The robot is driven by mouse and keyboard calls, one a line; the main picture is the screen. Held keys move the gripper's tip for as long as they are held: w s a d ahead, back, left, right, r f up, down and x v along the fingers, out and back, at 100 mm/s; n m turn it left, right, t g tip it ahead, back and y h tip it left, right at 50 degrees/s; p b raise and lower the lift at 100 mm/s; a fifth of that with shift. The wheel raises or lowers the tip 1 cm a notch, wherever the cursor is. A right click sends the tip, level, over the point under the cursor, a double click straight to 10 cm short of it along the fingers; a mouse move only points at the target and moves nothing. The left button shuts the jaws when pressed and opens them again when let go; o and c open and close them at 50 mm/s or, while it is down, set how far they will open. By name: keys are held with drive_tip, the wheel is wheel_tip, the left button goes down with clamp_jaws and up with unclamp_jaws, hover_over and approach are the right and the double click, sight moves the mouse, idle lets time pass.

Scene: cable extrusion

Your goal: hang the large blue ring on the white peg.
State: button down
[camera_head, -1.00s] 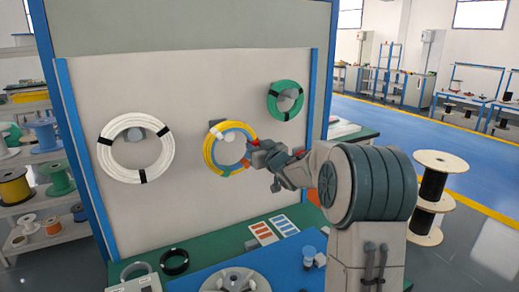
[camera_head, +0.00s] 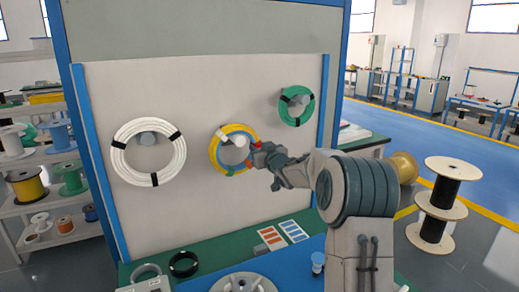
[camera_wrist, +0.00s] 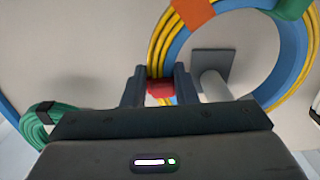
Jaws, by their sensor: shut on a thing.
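The blue ring (camera_head: 232,129) shows as a blue band with yellow strands along its outer side and orange and green patches. I cannot tell whether the yellow is a separate coil. In the wrist view the blue band (camera_wrist: 297,60) curves around the white peg (camera_wrist: 213,86), which stands on a square plate. The peg also shows inside the ring's opening in the head view (camera_head: 240,142). Whether its tip passes through the ring is unclear. My gripper (camera_wrist: 160,88) is shut on the ring's edge at a red patch; it is at the ring's right side in the head view (camera_head: 250,153).
A white coil (camera_head: 121,164) hangs at left on the panel (camera_head: 200,80). A green coil (camera_head: 311,105) hangs at upper right. The bench below holds a black ring (camera_head: 184,265) and coloured cards (camera_head: 282,234). Cable reels (camera_head: 440,200) stand at right.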

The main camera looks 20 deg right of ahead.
idle(0.3)
drive_tip(key=c, duration=1.1)
unclamp_jaws()
drive_tip(key=shift+f, duration=0.1)
drive_tip(key=shift+s+d+b, duration=0.35)
drive_tip(key=shift+s, duration=1.3)
drive_tip(key=shift+s+d+b, duration=0.3)
drive_tip(key=shift+s+b, duration=0.05)
drive_tip(key=shift+s, duration=1.3)
drive_tip(key=shift+s+d+b, duration=0.35)
drive_tip(key=shift+s, duration=1.3)
drive_tip(key=s+a+f+m+g+h, duration=0.1)
drive_tip(key=s+a+f+g, duration=0.2)
drive_tip(key=s, duration=1)
drive_tip(key=s+a+f+m+g+h, duration=0.1)
drive_tip(key=s+a+f+g, duration=0.2)
drive_tip(key=s, duration=1)
drive_tip(key=s+a+f+m+g+h+p, duration=0.1)
drive_tip(key=s+a+f+g, duration=0.2)
drive_tip(key=s+f+g, duration=0.4)
drive_tip(key=shift+s+a+f+g, duration=0.2)
drive_tip(key=shift+s+g, duration=0.25)
drive_tip(key=shift+s, duration=1.35)
drive_tip(key=shift+s+a+f+g, duration=0.15)
drive_tip(key=shift+s+g, duration=0.3)
drive_tip(key=shift+s, duration=1.35)
